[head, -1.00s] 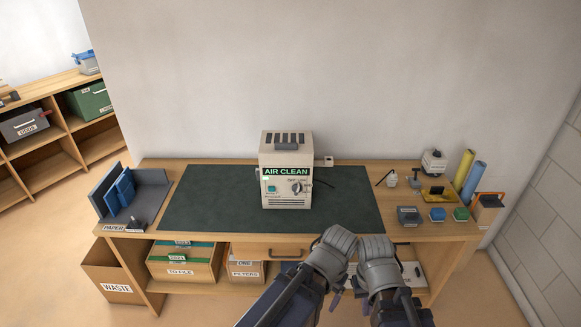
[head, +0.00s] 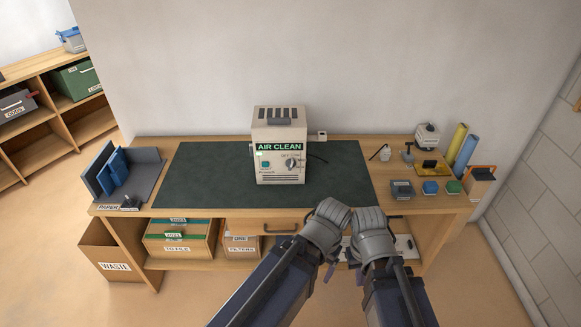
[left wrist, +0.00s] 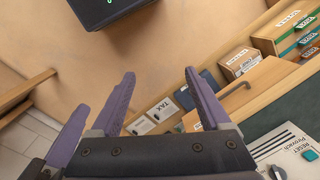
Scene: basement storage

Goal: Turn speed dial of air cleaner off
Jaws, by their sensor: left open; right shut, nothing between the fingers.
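The air cleaner (head: 279,168) is a cream box with a green AIR CLEAN label, standing upright on the desk's dark mat. Its round speed dial (head: 291,164) is on the front right; the pointer setting is too small to read. A teal button (head: 265,164) sits left of it. In the left wrist view, part of the cleaner's front (left wrist: 290,150) shows at lower right. My right gripper (head: 359,277) is shut and empty before the desk's front edge, mostly hidden by its arm. My left gripper (left wrist: 159,76) is open and empty beside it. Both are apart from the dial.
The dark mat (head: 210,185) is clear around the cleaner. A paper holder (head: 145,180) stands at left; small boxes, a bottle and rolls (head: 465,150) stand at right. A drawer handle (head: 281,232) juts out in front. A waste box (head: 118,250) stands at lower left.

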